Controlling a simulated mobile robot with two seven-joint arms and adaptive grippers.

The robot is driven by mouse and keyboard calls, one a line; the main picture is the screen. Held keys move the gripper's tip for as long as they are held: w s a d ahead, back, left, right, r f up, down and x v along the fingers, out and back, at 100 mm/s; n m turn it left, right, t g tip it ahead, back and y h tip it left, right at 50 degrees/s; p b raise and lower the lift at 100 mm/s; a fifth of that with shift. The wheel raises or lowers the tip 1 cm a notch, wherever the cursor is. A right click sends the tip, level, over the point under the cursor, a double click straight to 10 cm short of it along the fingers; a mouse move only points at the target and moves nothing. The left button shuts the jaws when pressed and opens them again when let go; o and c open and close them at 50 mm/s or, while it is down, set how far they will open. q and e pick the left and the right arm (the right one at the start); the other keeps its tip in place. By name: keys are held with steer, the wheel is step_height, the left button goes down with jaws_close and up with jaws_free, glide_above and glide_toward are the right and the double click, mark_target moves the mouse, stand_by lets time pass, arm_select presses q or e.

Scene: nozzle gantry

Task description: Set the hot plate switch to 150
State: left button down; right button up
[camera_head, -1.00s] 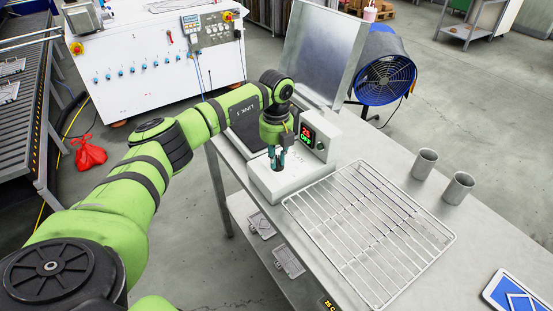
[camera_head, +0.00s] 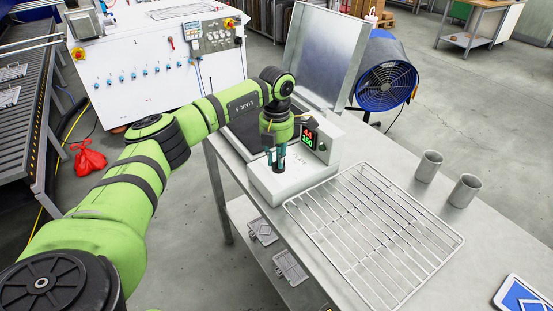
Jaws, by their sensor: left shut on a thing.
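The hot plate (camera_head: 318,178) is a white box on the left end of the metal table, with a dark plate area behind my arm. Its display (camera_head: 308,136) shows a red number above a green one. The green one looks like 150, but the digits are small. A small round knob (camera_head: 322,147) is beside the display. My left gripper (camera_head: 275,164) points down at the low front part of the box. It is shut on the switch there, which the fingers hide. My right gripper is not in view.
A wire rack (camera_head: 375,235) lies on the table (camera_head: 480,235) right of the hot plate. Two metal cups (camera_head: 428,166) stand behind it. A tall sheet-metal panel (camera_head: 325,50) and a blue fan (camera_head: 386,80) are behind.

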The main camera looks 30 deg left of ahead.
arm_select(q)
steer(key=shift+m, duration=0.5)
steer(key=c, duration=1.2)
jaws_free()
step_height(320, 180, up, 12)
steer(key=shift+r, duration=0.1)
